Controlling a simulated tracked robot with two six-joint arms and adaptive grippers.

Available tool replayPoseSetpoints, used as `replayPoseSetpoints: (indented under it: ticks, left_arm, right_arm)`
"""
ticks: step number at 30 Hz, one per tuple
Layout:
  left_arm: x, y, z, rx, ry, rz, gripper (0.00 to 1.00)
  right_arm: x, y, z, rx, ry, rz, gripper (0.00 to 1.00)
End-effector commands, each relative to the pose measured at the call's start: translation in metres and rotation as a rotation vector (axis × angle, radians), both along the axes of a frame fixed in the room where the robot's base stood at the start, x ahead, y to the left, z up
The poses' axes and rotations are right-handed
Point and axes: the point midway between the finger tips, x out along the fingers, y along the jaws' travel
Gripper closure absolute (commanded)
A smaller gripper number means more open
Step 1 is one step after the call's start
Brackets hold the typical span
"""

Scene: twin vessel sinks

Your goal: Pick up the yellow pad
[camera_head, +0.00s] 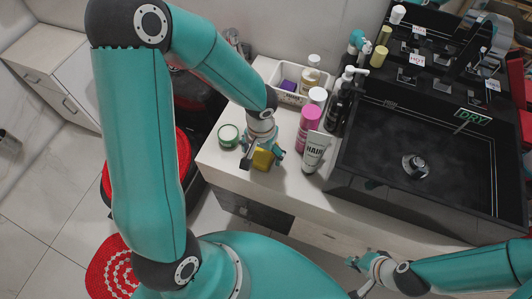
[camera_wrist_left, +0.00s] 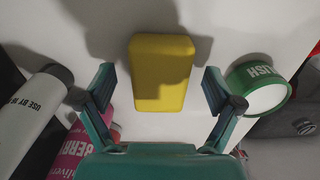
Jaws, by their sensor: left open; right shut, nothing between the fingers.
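The yellow pad (camera_head: 263,159) lies on the white counter near its front left corner. In the left wrist view the yellow pad (camera_wrist_left: 161,73) is a rounded block between and just beyond my fingers. My left gripper (camera_head: 261,157) is over the pad, pointing down at it. In the left wrist view my left gripper (camera_wrist_left: 159,92) is open, with one finger on each side of the pad and a gap to both. My right gripper (camera_head: 358,277) is at the bottom right, away from the counter items; it is shut and empty.
A green-rimmed tin (camera_head: 228,135) stands close left of my left gripper. A white HAIR tube (camera_head: 315,151) and pink bottle (camera_head: 307,127) stand close right. A white basket (camera_head: 292,96) is behind. The dark sink (camera_head: 415,165) fills the right.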

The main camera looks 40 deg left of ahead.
Motion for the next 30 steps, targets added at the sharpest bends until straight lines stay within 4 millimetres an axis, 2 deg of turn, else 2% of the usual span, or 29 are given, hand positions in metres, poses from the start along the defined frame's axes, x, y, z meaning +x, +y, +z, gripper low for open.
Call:
replayPoseSetpoints:
  ticks: [3,10,11,21,30]
  left_arm:
    - [-0.0004,-0.0003,-0.0101,-0.001,0.001,0.0,0.08]
    - [-0.0003,-0.0001,-0.0108,-0.001,0.0,0.001,0.08]
    - [-0.0003,-0.0001,-0.0108,-0.001,0.0,0.001,0.12]
    - [-0.0002,-0.0001,-0.0106,-0.001,0.0,0.0,0.68]
    - [0.0002,-0.0001,-0.0087,-0.001,-0.001,0.0,0.68]
  right_arm:
    - [-0.0001,0.0,-0.0019,0.0,0.0,0.0,1.0]
    - [-0.0001,0.0,-0.0018,0.0,0.0,0.0,1.0]
    - [-0.0001,0.0,-0.0018,0.0,0.0,0.0,1.0]
    - [-0.0001,0.0,-0.0017,0.0,0.0,0.0,1.0]
    - [-0.0001,0.0,-0.0013,0.0,0.0,0.0,1.0]
